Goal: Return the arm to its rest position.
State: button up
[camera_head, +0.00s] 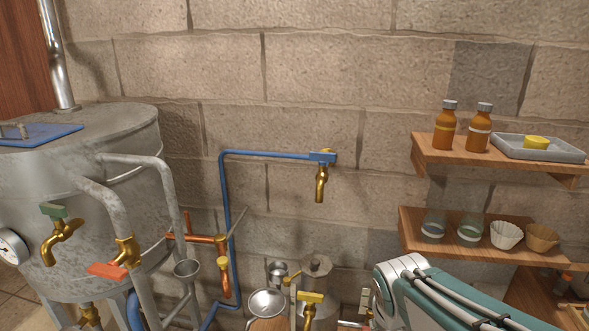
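A teal and white arm link of mine (430,298), with pale cables along it, enters from the bottom right edge. Its rounded white joint is in front of the wall, below the lower shelf. My gripper is not visible in this view, so whether it holds anything cannot be told.
A large metal still (85,215) with taps and pipes fills the left. A blue pipe (224,190) runs along the stone wall to a brass tap (321,183). Shelves at right hold amber bottles (446,128), a grey tray (510,150), glass beakers (471,228) and paper filters (505,235).

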jog(key=s+a+r+t+y, duration=0.1)
jog(key=s+r, duration=0.4)
jog(key=s, duration=0.6)
jog(key=shift+s+a+m+y, duration=0.15)
jog(key=shift+s+m+y, duration=0.15)
jog(key=shift+s, duration=0.1)
